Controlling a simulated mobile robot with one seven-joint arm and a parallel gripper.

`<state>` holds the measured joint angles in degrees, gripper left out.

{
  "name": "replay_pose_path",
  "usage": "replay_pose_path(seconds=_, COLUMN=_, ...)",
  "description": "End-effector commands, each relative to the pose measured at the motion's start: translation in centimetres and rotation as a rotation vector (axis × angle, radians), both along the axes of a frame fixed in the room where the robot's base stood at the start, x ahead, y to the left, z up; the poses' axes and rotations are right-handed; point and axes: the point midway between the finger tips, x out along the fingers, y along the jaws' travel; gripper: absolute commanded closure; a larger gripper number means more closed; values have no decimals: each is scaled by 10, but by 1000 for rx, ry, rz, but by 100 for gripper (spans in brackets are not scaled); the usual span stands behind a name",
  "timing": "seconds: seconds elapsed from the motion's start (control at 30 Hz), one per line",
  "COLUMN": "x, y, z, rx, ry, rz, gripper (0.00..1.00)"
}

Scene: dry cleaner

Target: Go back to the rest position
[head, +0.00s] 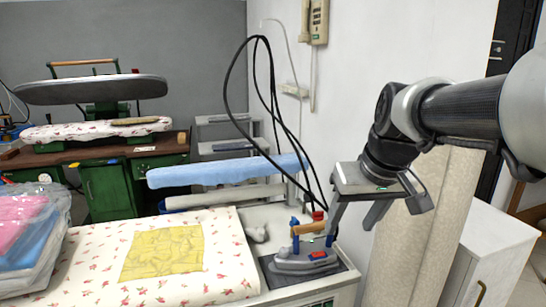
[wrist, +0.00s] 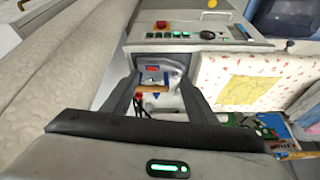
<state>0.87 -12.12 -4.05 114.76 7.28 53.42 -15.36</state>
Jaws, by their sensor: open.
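My gripper (head: 350,232) is open and empty, pointing down on the right side of the head view, above and to the right of the iron. The iron (head: 303,262) is grey with a wooden handle and red and blue parts. It sits on a dark rest plate (head: 345,281) at the right end of the ironing table, with black cables rising behind it. In the wrist view, the iron (wrist: 153,76) shows between the two spread fingers of my gripper (wrist: 159,78). Whether a finger touches the iron is hard to tell.
A yellow cloth (head: 163,252) lies on the floral ironing board (head: 226,268). Bagged clothes (head: 30,235) lie at the left. A blue sleeve board (head: 225,172) stands behind. A wall, a beige padded column (head: 428,225) and a white cabinet (head: 500,250) are close on the right.

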Motion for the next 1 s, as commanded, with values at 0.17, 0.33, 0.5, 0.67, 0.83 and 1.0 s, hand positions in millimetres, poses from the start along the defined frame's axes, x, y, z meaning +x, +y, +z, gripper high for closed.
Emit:
replay_pose_path(seconds=0.17, x=-76, y=9, z=-9, rx=-4, ry=-24, rz=-51, gripper=48)
replay_pose_path(seconds=0.33, x=-122, y=11, z=-27, rx=-13, ry=-42, rz=-92, gripper=48)
replay_pose_path(seconds=0.5, x=-158, y=11, z=-48, rx=-23, ry=-58, rz=-126, gripper=48)
replay_pose_path(seconds=0.67, x=-162, y=10, z=-13, rx=-25, ry=-58, rz=-134, gripper=48)
replay_pose_path(seconds=0.83, x=-162, y=10, z=25, rx=-25, ry=-57, rz=-134, gripper=48)
replay_pose_path(seconds=1.0, x=-162, y=10, z=71, rx=-24, ry=-57, rz=-134, gripper=48)
